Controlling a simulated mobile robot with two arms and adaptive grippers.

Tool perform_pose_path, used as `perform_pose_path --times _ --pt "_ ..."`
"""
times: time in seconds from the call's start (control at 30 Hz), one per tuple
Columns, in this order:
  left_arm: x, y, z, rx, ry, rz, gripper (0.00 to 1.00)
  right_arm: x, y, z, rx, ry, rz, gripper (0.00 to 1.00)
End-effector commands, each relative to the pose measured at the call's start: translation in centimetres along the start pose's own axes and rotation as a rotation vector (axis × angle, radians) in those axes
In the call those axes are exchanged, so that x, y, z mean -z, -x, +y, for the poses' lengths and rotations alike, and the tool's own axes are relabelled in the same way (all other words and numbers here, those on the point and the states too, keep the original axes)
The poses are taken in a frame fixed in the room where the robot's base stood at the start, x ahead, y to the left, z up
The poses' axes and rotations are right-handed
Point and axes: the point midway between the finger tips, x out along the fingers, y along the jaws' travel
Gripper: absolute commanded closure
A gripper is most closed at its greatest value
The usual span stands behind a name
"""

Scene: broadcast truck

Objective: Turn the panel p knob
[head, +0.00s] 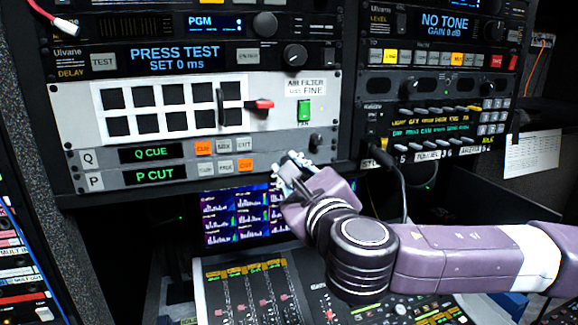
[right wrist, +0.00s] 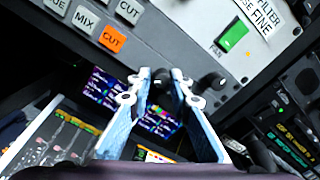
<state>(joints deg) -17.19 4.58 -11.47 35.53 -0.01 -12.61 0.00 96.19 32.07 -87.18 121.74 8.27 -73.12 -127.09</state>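My right gripper (head: 291,170) is at the right end of the P row, below the display panel, in the head view. In the right wrist view its two blue fingers (right wrist: 161,82) are apart. The dark panel P knob (right wrist: 162,79) shows in the gap between the fingertips; I cannot tell whether they touch it. In the head view the gripper hides this knob. The P row (head: 155,174) reads "P CUT", with its CUT button lit orange. My left gripper is not in view.
The panel Q knob (head: 316,140) sits just above, and in the right wrist view (right wrist: 212,83) it is close beside the right finger. A green fan switch (head: 305,110) is higher up. A mixing console (head: 245,290) and a lit screen (head: 222,222) lie below.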

Motion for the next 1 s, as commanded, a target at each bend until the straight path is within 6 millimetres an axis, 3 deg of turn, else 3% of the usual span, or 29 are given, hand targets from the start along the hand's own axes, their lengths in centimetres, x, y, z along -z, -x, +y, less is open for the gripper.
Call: perform_pose_path --times 0.1,0.47,0.8,1.0 --pt "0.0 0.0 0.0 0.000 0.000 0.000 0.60 0.1 0.0 0.1 -0.002 0.000 0.001 0.67" --pt "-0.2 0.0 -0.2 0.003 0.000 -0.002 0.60 -0.2 0.5 -0.1 0.002 -0.001 -0.004 0.67" --pt "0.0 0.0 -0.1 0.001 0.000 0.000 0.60 -0.1 5.7 0.0 -0.001 0.000 -0.004 0.67" --pt "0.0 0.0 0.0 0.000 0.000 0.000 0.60 0.0 7.4 0.0 0.000 -0.001 -0.002 0.67"
